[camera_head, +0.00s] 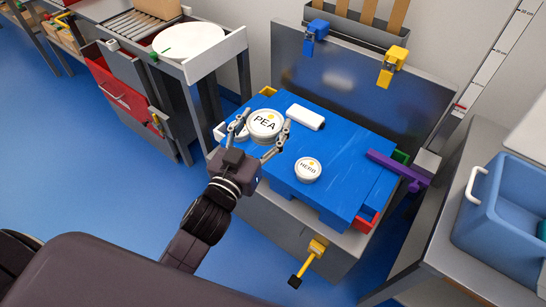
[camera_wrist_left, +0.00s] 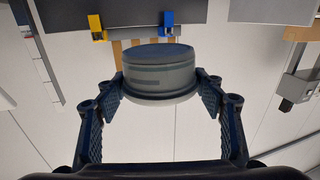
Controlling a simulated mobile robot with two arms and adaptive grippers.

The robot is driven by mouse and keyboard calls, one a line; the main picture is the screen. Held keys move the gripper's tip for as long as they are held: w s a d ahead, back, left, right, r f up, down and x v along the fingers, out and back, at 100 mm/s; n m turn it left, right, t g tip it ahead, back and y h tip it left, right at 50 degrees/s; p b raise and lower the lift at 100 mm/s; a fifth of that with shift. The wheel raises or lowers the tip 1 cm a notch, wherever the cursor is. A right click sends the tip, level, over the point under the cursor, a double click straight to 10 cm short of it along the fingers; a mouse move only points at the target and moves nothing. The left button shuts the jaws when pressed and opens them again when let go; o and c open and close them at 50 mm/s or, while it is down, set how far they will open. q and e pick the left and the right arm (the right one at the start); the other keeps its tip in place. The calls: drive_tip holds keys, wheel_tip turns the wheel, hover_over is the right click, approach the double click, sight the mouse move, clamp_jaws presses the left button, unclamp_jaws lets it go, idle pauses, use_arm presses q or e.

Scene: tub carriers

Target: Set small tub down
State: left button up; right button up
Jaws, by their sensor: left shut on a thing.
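A small round tub (camera_head: 264,123) with a white lid marked PEA is held between the fingers of my left gripper (camera_head: 262,138). In the left wrist view the tub (camera_wrist_left: 158,75) shows from the side, with a finger pad against each side. In the head view it appears over the left part of the blue board (camera_head: 340,152); the gap below it cannot be judged. A second round white tub (camera_head: 307,169), lettered on its lid, sits on the board to the right of my gripper. My right gripper does not show.
A white rounded block (camera_head: 305,117) lies on the board behind the tubs. A purple bar (camera_head: 398,168) juts out at the board's right edge. A blue bin (camera_head: 505,215) stands at the right. A table with a white round disc (camera_head: 188,41) is at the back left.

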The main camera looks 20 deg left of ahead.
use_arm(q)
drive_tip(key=w+a+f+b, duration=0.1)
drive_tip(key=w+f+b, duration=0.3)
drive_tip(key=w, duration=0.4)
drive_tip(key=w+a+f+b, duration=0.2)
drive_tip(key=w+f+b, duration=0.2)
drive_tip(key=w, duration=0.4)
drive_tip(key=shift+a+f+m+h+b, duration=0.25)
drive_tip(key=shift+m+h+b, duration=0.15)
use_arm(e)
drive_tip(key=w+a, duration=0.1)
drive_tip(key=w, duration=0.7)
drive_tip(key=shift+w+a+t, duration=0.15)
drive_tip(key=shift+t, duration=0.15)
use_arm(q)
wheel_tip(320, 180, down, 16)
drive_tip(key=b, duration=0.5)
drive_tip(key=shift+r, duration=0.1)
drive_tip(key=shift+f+b, duration=0.55)
drive_tip(key=shift+f, duration=1.35)
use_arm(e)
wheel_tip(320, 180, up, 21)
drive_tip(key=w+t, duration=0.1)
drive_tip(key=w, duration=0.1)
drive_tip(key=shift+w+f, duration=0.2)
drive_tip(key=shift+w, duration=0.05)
